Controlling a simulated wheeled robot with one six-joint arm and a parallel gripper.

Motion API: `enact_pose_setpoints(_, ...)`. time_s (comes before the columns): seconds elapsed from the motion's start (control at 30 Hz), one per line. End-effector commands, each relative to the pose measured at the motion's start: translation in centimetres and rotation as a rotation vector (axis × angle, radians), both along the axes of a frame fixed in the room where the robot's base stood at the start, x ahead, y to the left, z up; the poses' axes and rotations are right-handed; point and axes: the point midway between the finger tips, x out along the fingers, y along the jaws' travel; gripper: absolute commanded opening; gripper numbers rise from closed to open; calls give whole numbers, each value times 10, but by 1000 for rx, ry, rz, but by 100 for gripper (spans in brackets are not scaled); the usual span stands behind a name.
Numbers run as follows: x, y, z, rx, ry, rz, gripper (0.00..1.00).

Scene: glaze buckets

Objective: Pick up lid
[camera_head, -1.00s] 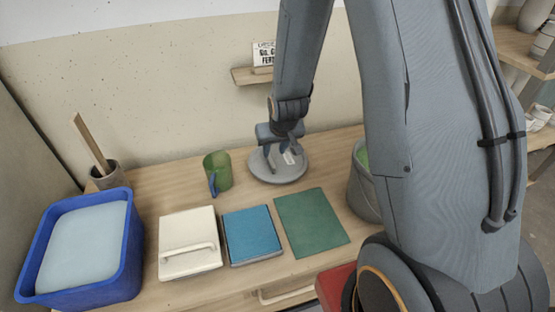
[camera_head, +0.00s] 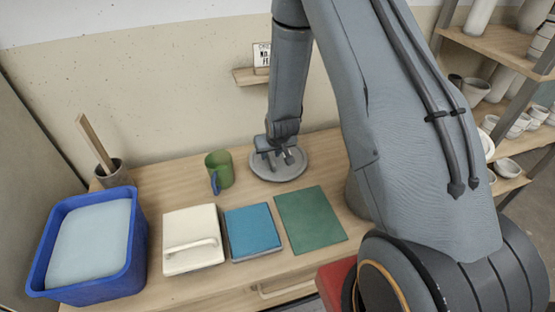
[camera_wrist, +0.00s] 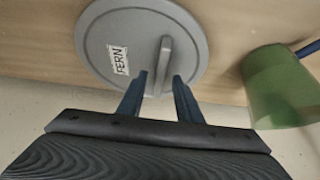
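A round grey lid (camera_head: 292,174) lies on the wooden table, towards the back. In the wrist view the lid (camera_wrist: 110,35) shows a white label reading "FERN" and a raised bar handle (camera_wrist: 161,62) across its middle. My gripper (camera_head: 279,158) is over the lid, pointing down. In the wrist view my gripper (camera_wrist: 161,75) is open, with one finger on each side of the handle's near end. I cannot tell how far the fingertips are above the lid. A grey bucket (camera_head: 356,195) to the right is mostly hidden behind my arm.
A green mug (camera_head: 219,171) with a blue handle stands left of the lid. In front are a green sheet (camera_head: 310,220), a blue block (camera_head: 253,232) and a white lidded box (camera_head: 192,240). A blue tub (camera_head: 92,245) stands far left.

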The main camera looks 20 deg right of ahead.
Motion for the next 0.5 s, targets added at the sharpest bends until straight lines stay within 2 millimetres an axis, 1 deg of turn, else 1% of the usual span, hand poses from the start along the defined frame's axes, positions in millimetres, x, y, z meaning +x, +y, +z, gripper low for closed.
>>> enact_pose_setpoints(0.03, 2, 0, -5, 0, 2, 0, 32)
enact_pose_setpoints(0.17, 6, 0, -12, 0, 1, 0, 32)
enact_pose_setpoints(0.43, 7, 0, -13, 0, 0, 0, 32)
enact_pose_setpoints(0.47, 7, 0, -13, 0, 0, 0, 29)
enact_pose_setpoints(0.5, 7, 0, -13, 0, 0, 0, 22)
